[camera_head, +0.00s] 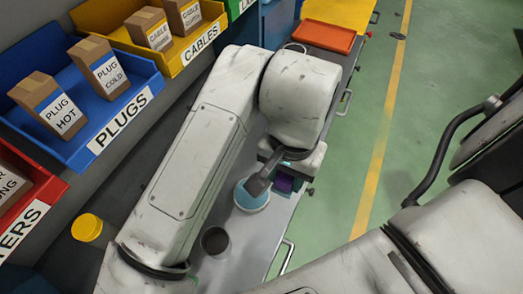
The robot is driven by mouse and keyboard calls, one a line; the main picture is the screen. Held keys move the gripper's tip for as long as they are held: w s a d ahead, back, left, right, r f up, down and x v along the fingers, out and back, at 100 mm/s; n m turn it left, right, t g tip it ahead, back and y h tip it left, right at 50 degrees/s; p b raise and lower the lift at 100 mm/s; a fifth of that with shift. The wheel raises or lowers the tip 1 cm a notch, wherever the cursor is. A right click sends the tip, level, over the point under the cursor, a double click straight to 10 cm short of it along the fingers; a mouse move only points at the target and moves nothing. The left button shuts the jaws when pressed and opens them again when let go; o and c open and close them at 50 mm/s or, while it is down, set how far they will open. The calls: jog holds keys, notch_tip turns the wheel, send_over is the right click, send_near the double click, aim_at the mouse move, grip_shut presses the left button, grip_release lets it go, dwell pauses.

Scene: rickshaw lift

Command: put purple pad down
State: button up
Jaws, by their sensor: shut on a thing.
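My gripper (270,178) is over the grey worktop, below the large white arm link that covers much of the middle of the picture. It is shut on a purple pad (284,183), which shows only as a small dark purple patch beside the finger. A light blue round dish (249,196) sits under and just left of the gripper. I cannot tell whether the pad touches anything below it. Most of the pad and part of the dish are hidden by the gripper.
A dark round cup (215,241) stands on the grey worktop (258,232). A yellow-topped item (87,228) is at left. A blue PLUGS bin (135,106) and a yellow CABLES bin (200,42) hold boxes. An orange tray (325,35) lies at the far end. Green floor is at right.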

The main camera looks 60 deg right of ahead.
jog(key=w+d+f+b, duration=0.1)
jog(key=b, duration=0.2)
jog(key=shift+d+f, duration=0.3)
jog(key=w+d+f, duration=0.2)
jog(key=d, duration=0.1)
jog(key=w+d+f+p, duration=0.1)
jog(key=w+d+f, duration=0.1)
jog(key=w+d+f+p, duration=0.1)
jog(key=w+d+f, duration=0.1)
jog(key=d+f, duration=0.1)
jog(key=shift+w+d, duration=0.1)
jog(key=shift+d, duration=0.2)
jog(key=shift+w+d+f, duration=0.3)
jog(key=shift+d+f, duration=0.1)
jog(key=shift+f, duration=0.2)
jog(key=shift+f+p, duration=0.3)
jog(key=shift+f, duration=1.3)
jog(key=shift+f, duration=0.15)
jog(key=o, duration=1)
